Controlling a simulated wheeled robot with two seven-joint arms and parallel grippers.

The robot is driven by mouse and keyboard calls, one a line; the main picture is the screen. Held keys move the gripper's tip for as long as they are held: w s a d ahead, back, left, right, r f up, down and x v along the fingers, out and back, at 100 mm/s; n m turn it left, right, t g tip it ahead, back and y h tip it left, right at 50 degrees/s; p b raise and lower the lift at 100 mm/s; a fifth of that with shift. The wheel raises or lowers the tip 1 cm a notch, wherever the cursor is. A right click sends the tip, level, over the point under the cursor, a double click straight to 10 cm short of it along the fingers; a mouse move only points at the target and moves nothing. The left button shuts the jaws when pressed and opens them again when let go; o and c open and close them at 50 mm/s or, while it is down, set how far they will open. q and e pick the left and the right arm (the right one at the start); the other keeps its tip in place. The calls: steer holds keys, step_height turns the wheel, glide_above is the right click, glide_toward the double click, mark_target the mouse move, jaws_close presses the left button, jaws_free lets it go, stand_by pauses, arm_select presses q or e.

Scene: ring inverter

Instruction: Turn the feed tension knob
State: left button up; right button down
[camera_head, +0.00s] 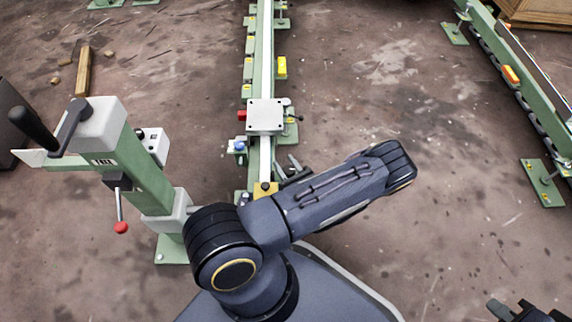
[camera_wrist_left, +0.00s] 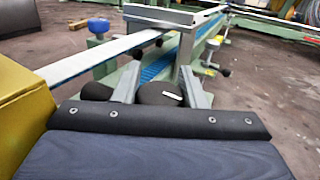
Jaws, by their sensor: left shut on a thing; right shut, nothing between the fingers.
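My left arm crosses the middle of the head view, and its gripper (camera_head: 287,164) is partly hidden behind its forearm, beside the green rail (camera_head: 253,168). In the left wrist view, the fingers of the left gripper (camera_wrist_left: 158,82) stand on either side of a black round knob (camera_wrist_left: 156,94) with a short white mark, and are shut on it. No label shows, so I cannot read whether it is the feed tension knob. In the head view I cannot make the knob out clearly. My right gripper (camera_head: 525,312) is at the bottom right corner, partly cut off, shut and empty.
A light metal block (camera_head: 266,116) sits on the rail, with a blue knob (camera_head: 241,143) at its left. A green stand (camera_head: 142,172) with a red-tipped lever (camera_head: 121,227) stands at the left. Another green rail (camera_head: 525,88) runs at the right. The floor between is clear.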

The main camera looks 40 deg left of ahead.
arm_select(q)
steer(key=shift+g, duration=0.3)
steer(key=n+g, duration=0.1)
steer(key=g, duration=0.1)
steer(key=n+g+y, duration=0.1)
steer(key=n, duration=0.1)
steer(key=shift+s+g, duration=0.2)
steer(key=shift+g, duration=0.2)
steer(key=n+g, duration=0.1)
steer(key=g, duration=0.1)
steer(key=n+g, duration=0.3)
steer(key=g, duration=0.2)
steer(key=shift+s, duration=0.35)
steer(key=n+g, duration=0.1)
steer(key=n+g+h, duration=0.1)
steer(key=g, duration=0.1)
steer(key=n+g+h, duration=0.1)
steer(key=n+g, duration=0.1)
steer(key=shift+s, duration=0.3)
steer(key=shift+s+d+n+g+h, duration=0.1)
steer(key=shift+n+g+h, duration=0.65)
steer(key=shift+g, duration=0.15)
steer(key=shift+s+d+n+g+h, duration=0.1)
steer(key=shift+n+g+h, duration=0.6)
steer(key=shift+g, duration=0.2)
steer(key=shift+h, duration=0.25)
steer(key=o, duration=1)
steer(key=shift+v, duration=3.95)
